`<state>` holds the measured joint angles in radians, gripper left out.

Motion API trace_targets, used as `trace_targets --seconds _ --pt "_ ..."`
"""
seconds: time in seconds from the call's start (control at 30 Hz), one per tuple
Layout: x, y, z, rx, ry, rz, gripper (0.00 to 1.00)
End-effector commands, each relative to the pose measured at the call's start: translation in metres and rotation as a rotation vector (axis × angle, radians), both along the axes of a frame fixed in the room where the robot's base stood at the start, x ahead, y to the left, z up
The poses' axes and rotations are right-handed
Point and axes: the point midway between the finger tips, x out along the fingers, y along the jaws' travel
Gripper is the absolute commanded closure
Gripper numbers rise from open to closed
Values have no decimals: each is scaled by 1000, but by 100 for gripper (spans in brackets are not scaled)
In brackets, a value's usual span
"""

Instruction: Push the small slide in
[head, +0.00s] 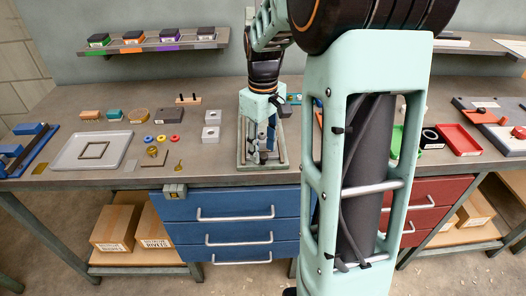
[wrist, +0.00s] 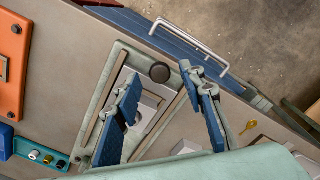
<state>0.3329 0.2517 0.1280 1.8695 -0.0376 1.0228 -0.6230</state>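The fly press stands at the middle of the bench; its green base frame (head: 243,160) shows in the head view, with my arm in front of part of it. My gripper (head: 263,148) points down over this frame. In the wrist view my gripper (wrist: 158,75) has its two blue fingers apart, with nothing visibly held between them. A round black knob (wrist: 160,72) lies between and just beyond the fingertips. A pale grey block (wrist: 150,102) shows between the fingers, inside the green frame (wrist: 112,83). I cannot tell which part is the small slide, or whether a finger touches it.
A white tray (head: 64,153) and small parts lie to the left. Red trays (head: 457,140) are at the right. Blue drawers (head: 232,204) are below the bench front. In the wrist view an orange plate (wrist: 12,50) and a knobbed blue strip (wrist: 40,155) lie left.

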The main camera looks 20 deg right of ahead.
Motion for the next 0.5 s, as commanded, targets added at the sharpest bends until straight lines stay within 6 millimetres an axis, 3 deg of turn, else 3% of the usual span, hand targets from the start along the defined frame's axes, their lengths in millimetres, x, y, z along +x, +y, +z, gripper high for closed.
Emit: trace_targets --seconds 0.13,0.43,0.5 --pt "0 0 -12 0 0 0 63" --pt "0 0 -15 0 0 0 63" --pt "0 0 -15 0 0 0 68"
